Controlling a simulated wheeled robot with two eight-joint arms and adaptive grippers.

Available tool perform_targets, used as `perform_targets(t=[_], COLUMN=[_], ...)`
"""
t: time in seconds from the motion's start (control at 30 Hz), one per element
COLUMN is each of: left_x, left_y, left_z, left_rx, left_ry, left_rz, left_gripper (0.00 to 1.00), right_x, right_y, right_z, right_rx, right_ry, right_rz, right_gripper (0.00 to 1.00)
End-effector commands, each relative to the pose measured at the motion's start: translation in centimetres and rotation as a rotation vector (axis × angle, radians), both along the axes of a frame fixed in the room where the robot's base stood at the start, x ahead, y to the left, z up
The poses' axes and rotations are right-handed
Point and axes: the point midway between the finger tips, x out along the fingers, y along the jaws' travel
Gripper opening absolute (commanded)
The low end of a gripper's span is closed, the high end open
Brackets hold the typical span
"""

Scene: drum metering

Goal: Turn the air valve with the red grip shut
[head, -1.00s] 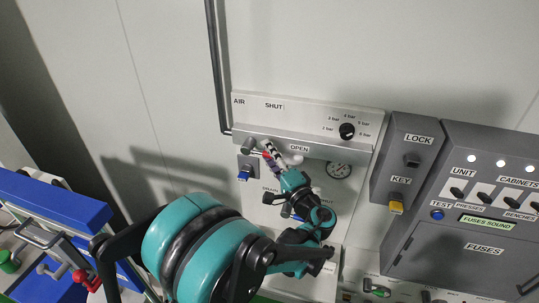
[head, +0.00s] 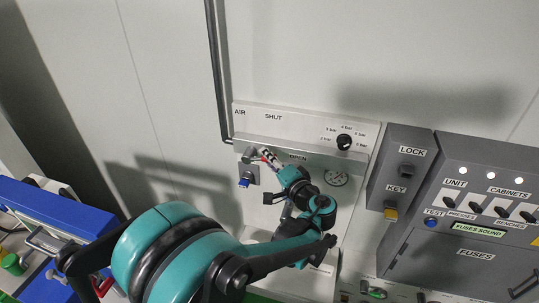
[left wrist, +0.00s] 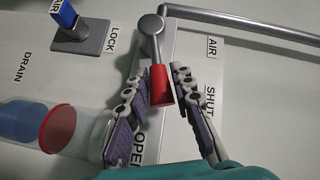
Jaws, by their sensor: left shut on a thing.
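The air valve is a metal lever (left wrist: 152,45) with a red grip (left wrist: 160,86). In the left wrist view its pivot is at the top and the grip points down the picture, between the OPEN label (left wrist: 138,148) and the SHUT label (left wrist: 209,105). My left gripper (left wrist: 172,82) has one finger on each side of the red grip and is shut on it. In the head view my left gripper (head: 268,157) is at the valve on the white air panel (head: 310,130); its fingers hide most of the grip. My right gripper is not in view.
A blue-handled valve (head: 244,180) sits just below the air valve. A grey pipe (head: 214,70) runs up the wall. Lock box (head: 400,155) and fuse cabinet (head: 465,220) stand farther right.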

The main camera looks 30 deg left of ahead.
Motion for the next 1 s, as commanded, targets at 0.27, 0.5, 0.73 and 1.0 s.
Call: perform_targets(t=[0.27, 0.5, 0.73, 1.0], left_x=[-0.3, -0.6, -0.9, -1.3], left_y=[0.9, 2.0, 3.3, 4.9], left_z=[2.5, 3.7, 4.6, 5.1], left_rx=[-0.258, -0.479, -0.691, -0.929], left_ry=[-0.062, -0.117, -0.169, -0.229], left_rz=[0.004, 0.006, 0.007, 0.007], left_gripper=[0.0, 0.0, 0.0, 0.0], right_x=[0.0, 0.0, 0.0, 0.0], right_y=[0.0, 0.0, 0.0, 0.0], right_z=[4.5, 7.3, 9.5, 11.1], right_rx=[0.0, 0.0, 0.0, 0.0], right_ry=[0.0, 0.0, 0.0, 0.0], right_rz=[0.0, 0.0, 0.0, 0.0], right_gripper=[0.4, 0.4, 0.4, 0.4])
